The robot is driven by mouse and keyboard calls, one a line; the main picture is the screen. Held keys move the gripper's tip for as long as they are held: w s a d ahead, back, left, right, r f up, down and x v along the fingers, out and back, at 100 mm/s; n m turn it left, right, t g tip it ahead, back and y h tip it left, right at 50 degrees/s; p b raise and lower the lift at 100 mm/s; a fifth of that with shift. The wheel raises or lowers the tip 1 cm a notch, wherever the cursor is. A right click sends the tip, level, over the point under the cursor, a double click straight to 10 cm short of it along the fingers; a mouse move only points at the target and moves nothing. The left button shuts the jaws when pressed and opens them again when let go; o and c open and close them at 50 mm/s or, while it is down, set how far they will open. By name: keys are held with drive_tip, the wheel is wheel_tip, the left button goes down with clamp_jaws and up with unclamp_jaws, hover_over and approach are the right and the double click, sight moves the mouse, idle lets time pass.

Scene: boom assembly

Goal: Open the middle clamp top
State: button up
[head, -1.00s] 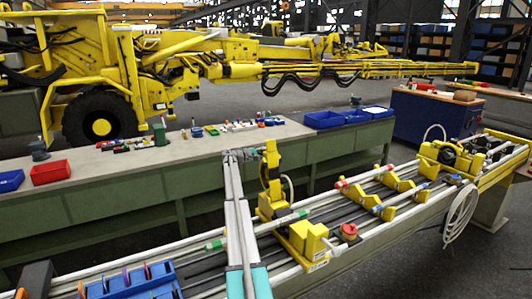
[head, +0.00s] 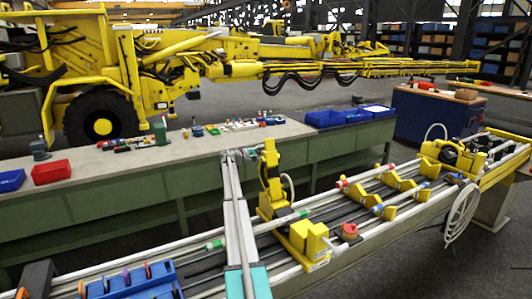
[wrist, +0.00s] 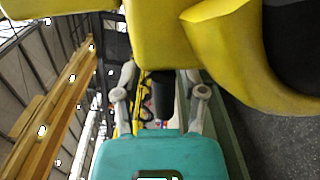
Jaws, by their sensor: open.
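A yellow clamp (head: 272,207) stands on the rail bench just right of my arm, and I take it for the middle clamp. Its tall yellow upper part (head: 268,172) stands upright above the base. My gripper (head: 256,152) is at the far end of my arm, close to the top of this upright part. Whether they touch cannot be told. In the wrist view, yellow clamp surfaces (wrist: 165,35) fill the top, very close. My gripper (wrist: 162,95) is open there, its grey fingers spread either side of a dark, narrow shape.
Further yellow supports (head: 362,193) stand along the rails to the right. A workbench (head: 110,175) with tools and bins runs behind. A blue tray (head: 130,285) lies at the front left.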

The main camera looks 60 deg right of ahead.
drive_tip(key=v, duration=1)
drive_tip(key=shift+a, duration=0.35)
drive_tip(key=a+f+t+y, duration=0.2)
drive_tip(key=a+f, duration=0.2)
drive_tip(key=a, duration=1)
drive_tip(key=a+f+t+y, duration=0.25)
drive_tip(key=a+f, duration=0.25)
drive_tip(key=a, duration=0.9)
drive_tip(key=a+f+t+y, duration=0.2)
drive_tip(key=a+f+y, duration=0.15)
drive_tip(key=a, duration=1.05)
drive_tip(key=s+a+f+n+y, duration=0.1)
drive_tip(key=s+a, duration=0.5)
drive_tip(key=a, duration=0.6)
drive_tip(key=s+a+f+t+y, duration=0.1)
drive_tip(key=s+a+f+y, duration=0.2)
drive_tip(key=a, duration=1)
drive_tip(key=s+a+f+n+t+y, duration=0.1)
drive_tip(key=s+a+f+y, duration=0.1)
drive_tip(key=s+a, duration=0.6)
drive_tip(key=a+y, duration=0.1)
drive_tip(key=a, duration=0.3)
drive_tip(key=shift+s+a+f+n+y+b, duration=0.25)
drive_tip(key=shift+s+f+n+y+b, duration=0.05)
drive_tip(key=shift+s+f+y+b, duration=0.1)
drive_tip(key=shift+d, duration=0.2)
